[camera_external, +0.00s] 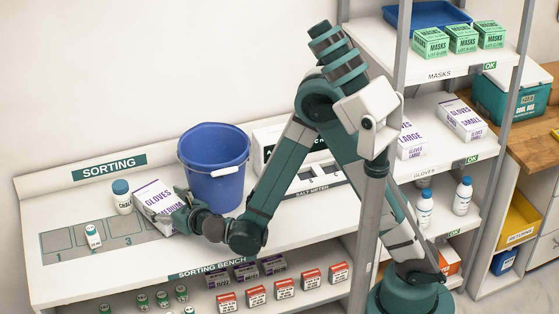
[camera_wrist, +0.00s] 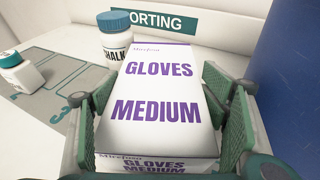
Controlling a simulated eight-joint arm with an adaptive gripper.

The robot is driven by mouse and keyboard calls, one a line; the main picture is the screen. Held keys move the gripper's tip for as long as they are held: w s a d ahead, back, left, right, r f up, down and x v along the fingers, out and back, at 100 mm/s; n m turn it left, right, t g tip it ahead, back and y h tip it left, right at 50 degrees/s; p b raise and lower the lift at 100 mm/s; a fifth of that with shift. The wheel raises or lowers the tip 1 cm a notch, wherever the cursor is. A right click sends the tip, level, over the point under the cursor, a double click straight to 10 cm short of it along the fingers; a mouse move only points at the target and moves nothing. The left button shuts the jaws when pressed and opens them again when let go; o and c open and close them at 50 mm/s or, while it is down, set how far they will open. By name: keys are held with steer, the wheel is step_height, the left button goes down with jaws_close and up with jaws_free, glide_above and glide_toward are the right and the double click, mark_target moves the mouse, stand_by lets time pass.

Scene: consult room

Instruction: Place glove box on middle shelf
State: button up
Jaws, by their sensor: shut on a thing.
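A white glove box with purple "GLOVES MEDIUM" lettering (camera_external: 153,200) is on the sorting bench (camera_external: 90,262), left of the blue bucket. It fills the middle of the wrist view (camera_wrist: 157,90). My gripper (camera_external: 182,212) is shut on the box, with a green finger pad along each side. Whether the box touches the bench is hard to tell.
A blue bucket (camera_external: 214,165) stands close right of the held box. A chalk bottle (camera_external: 122,197) stands just behind it, and a small white bottle (camera_external: 93,236) is on the numbered mat. Mask boxes (camera_external: 463,39) sit on the top shelf.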

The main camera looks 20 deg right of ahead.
steer(key=shift+r+p, duration=1.1)
steer(key=shift+r, duration=3.55)
step_height(320, 180, up, 4)
steer(key=s+a+n+y+p, duration=0.1)
steer(key=s+p, duration=0.2)
step_height(320, 180, up, 9)
steer(key=n+g+y+b, duration=0.2)
glide_above(164, 203)
steer(key=s+d, duration=0.2)
steer(key=d, duration=0.1)
steer(key=d+r+b, duration=0.1)
steer(key=d+r, duration=0.4)
steer(key=r, duration=0.2)
steer(key=shift+w+r+n+y, duration=0.2)
steer(key=shift+w+n+y, duration=0.1)
steer(key=shift+a, duration=0.15)
